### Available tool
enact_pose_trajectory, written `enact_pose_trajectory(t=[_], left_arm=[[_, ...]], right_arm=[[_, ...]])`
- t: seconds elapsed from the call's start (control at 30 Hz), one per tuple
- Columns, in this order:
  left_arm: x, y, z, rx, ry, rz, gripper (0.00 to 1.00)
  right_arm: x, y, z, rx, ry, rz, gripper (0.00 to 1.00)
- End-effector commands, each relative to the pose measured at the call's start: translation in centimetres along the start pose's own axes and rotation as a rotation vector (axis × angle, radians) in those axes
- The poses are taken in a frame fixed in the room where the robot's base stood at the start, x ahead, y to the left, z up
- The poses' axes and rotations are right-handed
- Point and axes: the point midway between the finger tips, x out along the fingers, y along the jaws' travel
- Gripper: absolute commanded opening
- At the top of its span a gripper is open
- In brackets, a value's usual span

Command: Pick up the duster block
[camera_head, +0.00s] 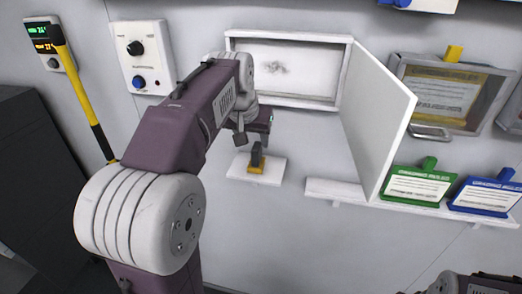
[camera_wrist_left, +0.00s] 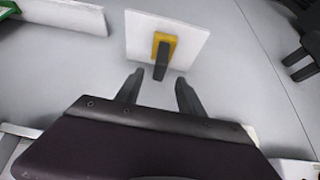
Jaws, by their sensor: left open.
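The duster block, a yellow base with a dark upright handle, sits on a small white plate (camera_head: 238,171) at the wall in the head view; the block (camera_head: 256,164) is below my left gripper. In the left wrist view the block (camera_wrist_left: 164,47) stands on the white plate (camera_wrist_left: 190,35), just beyond the fingertips. My left gripper (camera_wrist_left: 158,82) is open and empty, its two dark fingers apart, with the handle lying between and ahead of them. It also shows in the head view (camera_head: 253,138). Part of my right arm shows at the bottom right of the head view; its jaws are unclear.
A white wall box (camera_head: 290,38) has its door (camera_head: 375,115) swung open to the right of the block. A shelf (camera_head: 335,191) holds green (camera_head: 418,186) and blue (camera_head: 487,196) card holders. A yellow-handled pole (camera_head: 82,95) and a control box (camera_head: 143,57) are left.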

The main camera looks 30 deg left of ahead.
Motion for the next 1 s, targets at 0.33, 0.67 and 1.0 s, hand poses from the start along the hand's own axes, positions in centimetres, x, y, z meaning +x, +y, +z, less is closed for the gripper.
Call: enact_pose_trajectory(t=[0.33,0.67,1.0], left_arm=[[3.4,0.0,0.1,0.000,-0.004,0.001,0.45],[8.2,0.1,0.1,0.000,-0.005,0.001,0.45],[8.4,0.1,0.1,0.000,-0.004,0.001,0.09]], right_arm=[[-0.6,0.0,-0.1,0.000,0.000,0.000,0.34],[-1.8,0.0,-0.2,0.000,0.001,0.000,0.34],[-1.7,0.0,-0.2,0.000,0.000,0.000,0.34]])
